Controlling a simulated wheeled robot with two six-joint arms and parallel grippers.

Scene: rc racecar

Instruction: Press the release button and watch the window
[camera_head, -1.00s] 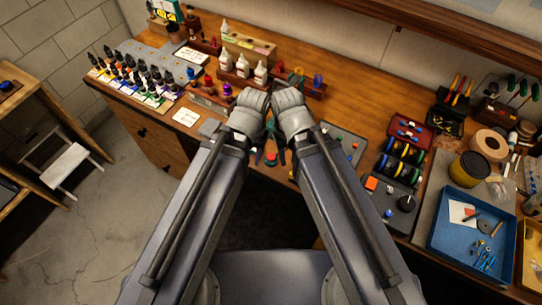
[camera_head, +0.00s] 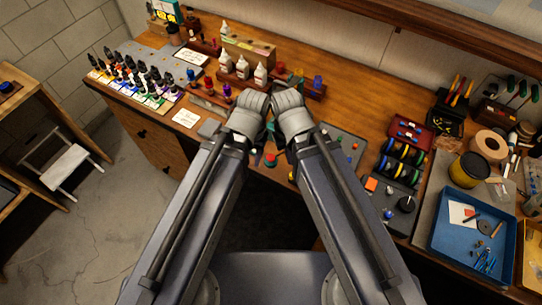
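My two arms reach forward side by side over the workbench (camera_head: 362,84). Their grey wrists almost touch in the middle of the view. My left gripper (camera_head: 262,146) and my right gripper (camera_head: 279,148) are mostly hidden below the wrists, so their fingers cannot be made out. A small red round piece (camera_head: 270,160), which may be a button, shows between the forearms near the bench's front edge. I cannot tell whether a gripper touches it. I cannot pick out a window with certainty.
White bottles (camera_head: 242,68) and coloured-top pieces stand behind the wrists. Rows of dark-capped bottles (camera_head: 150,78) stand at left. At right are a red box (camera_head: 411,131), wheel-like rolls (camera_head: 402,152), a yellow-black can (camera_head: 468,170) and a blue tray (camera_head: 448,238). A stool (camera_head: 66,162) stands on the floor.

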